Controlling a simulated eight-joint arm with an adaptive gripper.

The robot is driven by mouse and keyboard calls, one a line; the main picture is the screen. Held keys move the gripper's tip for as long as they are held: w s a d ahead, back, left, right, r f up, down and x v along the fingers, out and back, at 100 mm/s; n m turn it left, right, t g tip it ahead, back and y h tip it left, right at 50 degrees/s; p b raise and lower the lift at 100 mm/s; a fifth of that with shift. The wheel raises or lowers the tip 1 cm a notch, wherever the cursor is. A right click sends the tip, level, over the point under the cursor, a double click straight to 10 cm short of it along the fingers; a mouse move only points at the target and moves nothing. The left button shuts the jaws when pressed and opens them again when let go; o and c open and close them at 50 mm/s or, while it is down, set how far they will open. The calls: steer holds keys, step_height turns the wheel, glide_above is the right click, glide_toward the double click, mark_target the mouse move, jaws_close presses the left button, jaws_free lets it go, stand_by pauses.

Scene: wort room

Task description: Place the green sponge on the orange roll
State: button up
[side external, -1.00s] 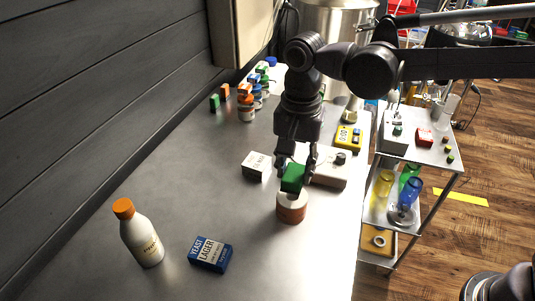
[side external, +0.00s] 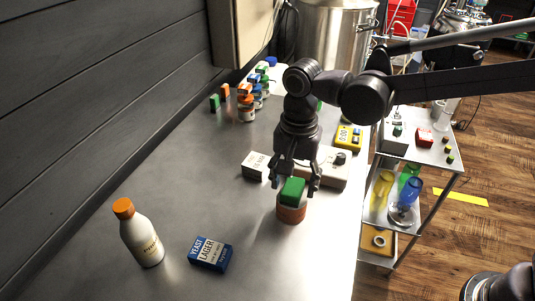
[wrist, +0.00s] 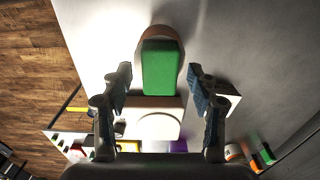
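My gripper (side external: 294,184) is just above and around the sponge. Its fingers are spread, with a clear gap on each side of the sponge in the wrist view (wrist: 160,80). It holds nothing.
White boxes (side external: 256,166) lie just behind the roll, with a yellow timer (side external: 348,137) farther back. Small jars (side external: 246,107) stand by the wall. A cart (side external: 425,155) is at right.

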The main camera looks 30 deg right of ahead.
mark_target(293, 186)
step_height(293, 186, up, 12)
steer(key=f, duration=0.1)
steer(key=s+d+f+n+t, duration=0.2)
steer(key=s+d+n, duration=0.1)
steer(key=d, duration=0.4)
steer(key=s+d+f+n+t, duration=0.2)
steer(key=s+d+f+n, duration=0.1)
steer(key=d, duration=0.5)
steer(key=s+d+f+n+t, duration=0.3)
steer(key=d, duration=0.5)
steer(key=shift+f, duration=0.25)
